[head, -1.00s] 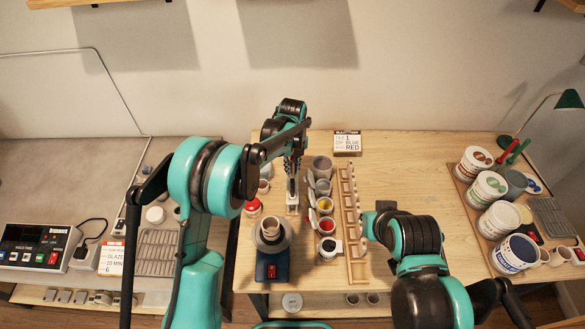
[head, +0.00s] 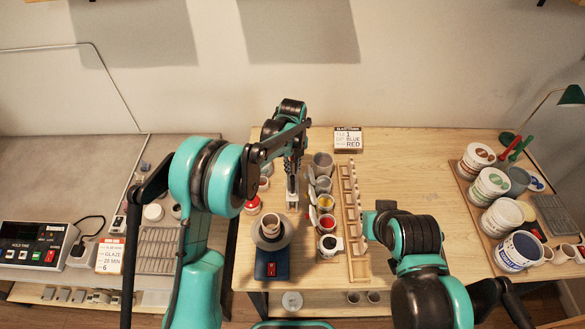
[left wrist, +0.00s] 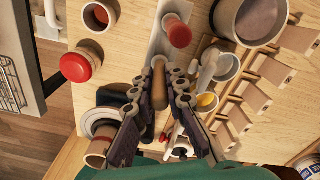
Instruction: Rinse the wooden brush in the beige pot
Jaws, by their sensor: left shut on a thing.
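My left gripper (left wrist: 162,76) is shut on the brown wooden handle of the wooden brush (left wrist: 160,98); the fingers sit on both sides of it. In the head view the left gripper (head: 293,172) points down over the white strip (head: 292,200) on the table, and the brush is too small to make out there. The beige pot (head: 322,161), wide and open, stands just right of the gripper at the back of a row of cups; it also shows at the upper right of the left wrist view (left wrist: 250,18). The brush's bristle end is hidden. My right gripper is not visible.
A row of small cups with red (head: 327,223) and yellow (head: 325,202) contents stands in front of the pot. A wooden rack (head: 353,220) runs along their right. A red-lidded jar (head: 252,205) and a turntable (head: 271,235) with a cup are on the left.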

